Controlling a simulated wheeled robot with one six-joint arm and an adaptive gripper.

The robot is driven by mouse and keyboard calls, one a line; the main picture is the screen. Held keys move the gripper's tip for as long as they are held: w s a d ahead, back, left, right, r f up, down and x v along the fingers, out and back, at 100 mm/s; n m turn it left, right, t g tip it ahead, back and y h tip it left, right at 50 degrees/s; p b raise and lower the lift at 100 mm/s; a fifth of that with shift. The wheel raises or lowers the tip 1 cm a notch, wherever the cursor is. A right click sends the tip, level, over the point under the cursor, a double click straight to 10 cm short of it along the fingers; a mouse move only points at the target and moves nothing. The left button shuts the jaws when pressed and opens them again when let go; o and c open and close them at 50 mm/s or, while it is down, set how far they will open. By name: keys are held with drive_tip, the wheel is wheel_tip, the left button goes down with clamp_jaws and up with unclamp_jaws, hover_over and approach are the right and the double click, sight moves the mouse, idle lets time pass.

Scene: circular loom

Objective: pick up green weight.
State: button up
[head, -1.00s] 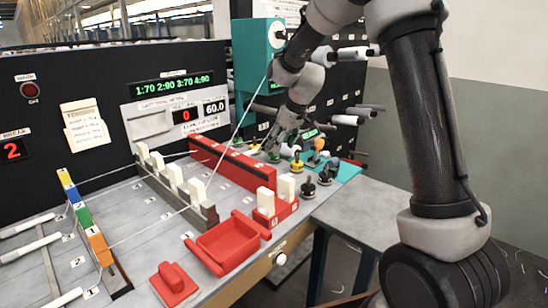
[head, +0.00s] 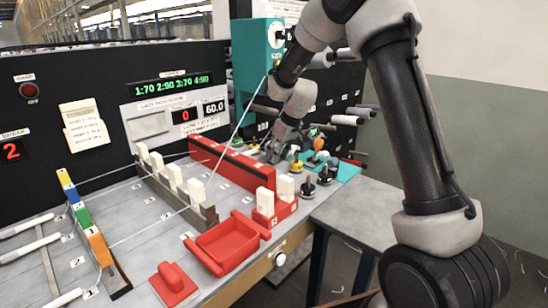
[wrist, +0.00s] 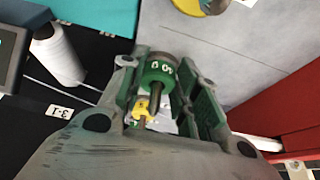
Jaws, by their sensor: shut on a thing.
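The green weight (wrist: 157,78) is a short green cylinder with white marks on its face and a dark stem. In the wrist view it sits between the two fingers of my gripper (wrist: 165,95), which is shut on it. A small yellow part (wrist: 141,107) shows beside the stem. In the head view my gripper (head: 274,150) is low behind the yellow weight (head: 296,166), beside the long red rail. The green weight cannot be made out clearly there. Whether it touches the surface below cannot be told.
Two black weights (head: 308,188) stand in front, near the table edge. The red rail (head: 235,168) is close on the left. A white spool (wrist: 58,55) stands near my gripper. A thread slants across the loom.

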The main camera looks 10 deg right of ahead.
wheel_tip(320, 180, up, 10)
idle(0.6)
